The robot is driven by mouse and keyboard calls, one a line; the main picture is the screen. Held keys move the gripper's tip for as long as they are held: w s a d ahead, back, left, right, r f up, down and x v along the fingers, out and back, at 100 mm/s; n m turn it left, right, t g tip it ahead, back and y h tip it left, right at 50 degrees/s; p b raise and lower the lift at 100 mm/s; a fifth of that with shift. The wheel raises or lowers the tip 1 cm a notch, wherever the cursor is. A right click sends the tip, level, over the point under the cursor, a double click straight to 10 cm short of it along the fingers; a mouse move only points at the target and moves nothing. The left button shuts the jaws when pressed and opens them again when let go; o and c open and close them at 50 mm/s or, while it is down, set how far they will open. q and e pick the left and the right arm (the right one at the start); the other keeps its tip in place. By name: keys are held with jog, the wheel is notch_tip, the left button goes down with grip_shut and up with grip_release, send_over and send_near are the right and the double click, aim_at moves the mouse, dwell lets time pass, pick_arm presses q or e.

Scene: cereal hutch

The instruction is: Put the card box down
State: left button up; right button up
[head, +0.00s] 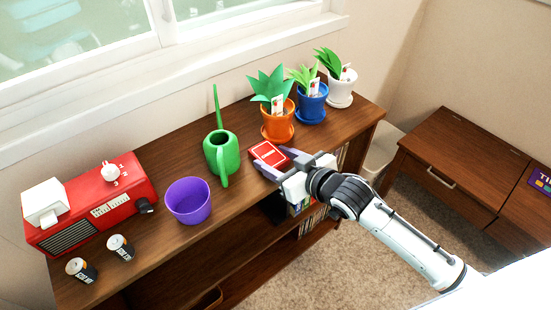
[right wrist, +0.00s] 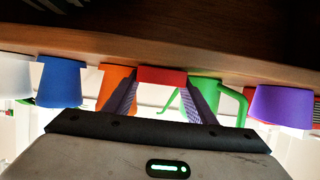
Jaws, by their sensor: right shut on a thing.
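The red card box (head: 268,153) with a white-edged face is at the shelf top's front, right of the green watering can. My right gripper (head: 273,162) is shut on it, with one finger on each side. In the right wrist view, which is upside down, the card box (right wrist: 162,75) sits between the two purple-grey fingers (right wrist: 160,98). It is at or just above the wooden surface (right wrist: 150,48); I cannot tell if it touches. My left gripper is not in view.
The watering can (head: 221,153) and purple pot (head: 188,201) stand left of the box. Orange (head: 277,124), blue (head: 312,105) and white (head: 341,90) plant pots stand behind it. A red radio (head: 95,205) and two batteries (head: 120,247) are at far left. Bare wood (head: 345,120) lies to the right.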

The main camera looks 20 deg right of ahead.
jog(key=o, duration=0.6)
jog(key=shift+f, duration=0.2)
jog(key=o, duration=0.5)
jog(key=shift+c, duration=0.2)
jog(key=shift+r, duration=0.15)
